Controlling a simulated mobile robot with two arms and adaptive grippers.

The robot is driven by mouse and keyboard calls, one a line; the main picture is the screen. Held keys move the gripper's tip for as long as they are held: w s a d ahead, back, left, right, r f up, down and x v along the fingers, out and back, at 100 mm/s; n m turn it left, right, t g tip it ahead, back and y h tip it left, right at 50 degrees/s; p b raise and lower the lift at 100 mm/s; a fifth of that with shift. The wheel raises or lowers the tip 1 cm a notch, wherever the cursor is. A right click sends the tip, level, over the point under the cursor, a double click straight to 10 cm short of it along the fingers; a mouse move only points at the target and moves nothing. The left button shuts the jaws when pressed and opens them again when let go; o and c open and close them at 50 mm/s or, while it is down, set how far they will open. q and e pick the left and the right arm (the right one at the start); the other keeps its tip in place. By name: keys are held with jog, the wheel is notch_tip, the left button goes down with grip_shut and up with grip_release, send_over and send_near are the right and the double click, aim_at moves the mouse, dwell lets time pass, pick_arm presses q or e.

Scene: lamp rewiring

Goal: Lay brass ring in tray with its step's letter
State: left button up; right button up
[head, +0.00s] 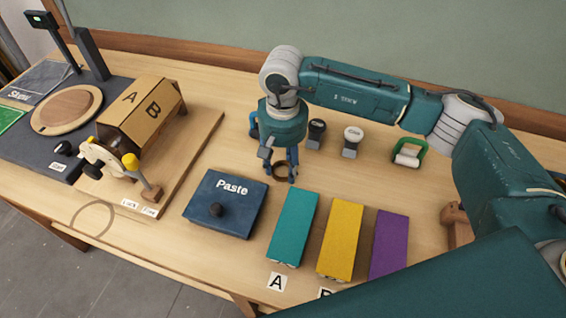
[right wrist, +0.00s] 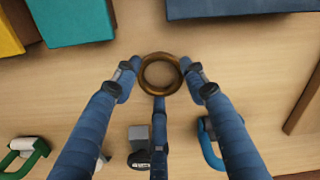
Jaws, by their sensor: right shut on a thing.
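My right gripper (head: 280,172) is shut on the brass ring (right wrist: 160,56), which sits flat between its blue fingertips in the right wrist view. In the head view the ring (head: 279,164) is low over the table, right of the Paste box; I cannot tell if it touches the wood. A teal block-like holder (head: 293,228) has a card A (head: 277,282) at its front. A yellow one (head: 340,238) has a card partly hidden by my arm, seemingly B. A purple one (head: 388,243) is right of it, its front hidden. My left gripper is not in view.
A blue Paste box (head: 225,203) with a knob stands left of the holders. A wooden drum lettered A and B (head: 140,110) stands on a board at left. Two stamps (head: 317,133) and a green-handled roller (head: 409,152) are at the back.

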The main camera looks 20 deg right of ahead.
jog(key=shift+f, duration=0.15)
jog(key=o, duration=1.2)
